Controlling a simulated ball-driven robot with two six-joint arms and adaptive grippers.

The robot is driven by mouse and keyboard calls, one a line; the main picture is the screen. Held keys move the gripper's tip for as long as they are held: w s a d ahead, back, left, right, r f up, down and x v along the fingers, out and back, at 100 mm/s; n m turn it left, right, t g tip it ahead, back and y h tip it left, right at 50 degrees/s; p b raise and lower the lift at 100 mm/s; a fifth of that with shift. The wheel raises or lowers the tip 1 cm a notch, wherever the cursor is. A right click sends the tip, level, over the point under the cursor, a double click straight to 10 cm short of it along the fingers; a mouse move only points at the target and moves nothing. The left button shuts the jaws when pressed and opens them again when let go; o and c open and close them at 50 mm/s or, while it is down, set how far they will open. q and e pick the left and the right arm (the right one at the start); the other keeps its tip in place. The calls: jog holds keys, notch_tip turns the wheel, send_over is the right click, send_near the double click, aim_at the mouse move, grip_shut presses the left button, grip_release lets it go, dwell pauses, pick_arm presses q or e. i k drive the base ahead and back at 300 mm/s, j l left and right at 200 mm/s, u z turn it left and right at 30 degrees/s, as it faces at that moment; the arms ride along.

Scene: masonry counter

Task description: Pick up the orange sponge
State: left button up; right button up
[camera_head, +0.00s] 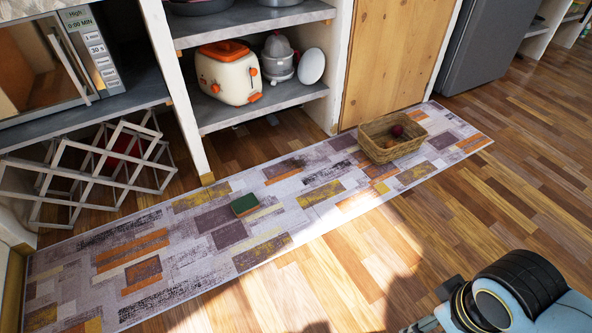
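A small dark green block (245,204) lies flat on the patterned rug, left of the middle. It has the size and shape of a sponge, but only its green top shows clearly; I cannot tell if its underside is orange. A flat orange piece (224,48) sits on top of the cream toaster (230,78) on the lower shelf; I cannot tell if it is a sponge or part of the toaster. My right arm comes in at the bottom right, with a grey bit of its gripper (426,325) at the bottom edge, far from both; its fingertips are cut off. My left gripper is out of view.
The rug (150,290) runs along the cabinet front. A wicker basket (390,150) with a dark red round item stands on its right part. A white lattice rack (95,165) stands at the left. Open wood floor (370,260) lies in front of the rug.

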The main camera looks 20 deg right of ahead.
aim_at(242, 206)
jog(key=i+l+u, duration=0.4)
jog(key=i, duration=0.2)
jog(key=i+l+u, duration=0.45)
jog(key=l, duration=0.25)
jog(key=i, duration=0.05)
